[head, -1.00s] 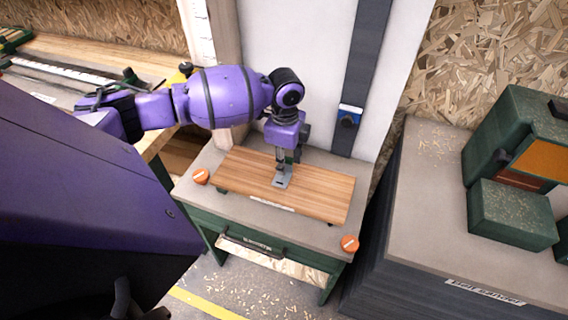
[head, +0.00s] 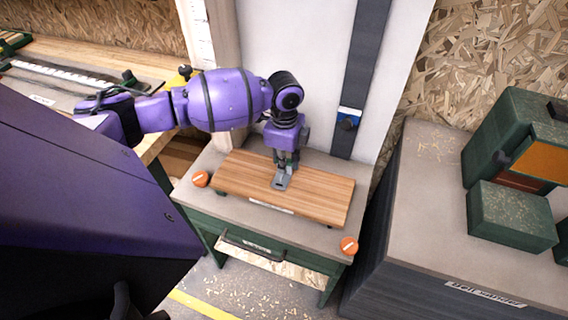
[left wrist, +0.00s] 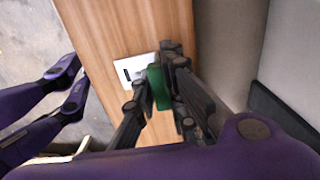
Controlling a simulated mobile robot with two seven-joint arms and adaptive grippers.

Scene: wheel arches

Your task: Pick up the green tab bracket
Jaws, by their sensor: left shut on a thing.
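The green tab bracket has a pale grey plate with a dark slot, lying on the wooden board (head: 325,195), and an upright green tab. In the head view I see its grey plate (head: 281,181). In the left wrist view the plate (left wrist: 132,68) and the green tab (left wrist: 157,88) show. My left gripper (head: 284,166) points down over the board, at the bracket's far end. Its fingers (left wrist: 160,78) are shut on the green tab, one on each side, hiding part of it.
A pale upright panel with a dark strip (head: 361,70) stands behind. Green boxes (head: 511,215) stand on the bench at right.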

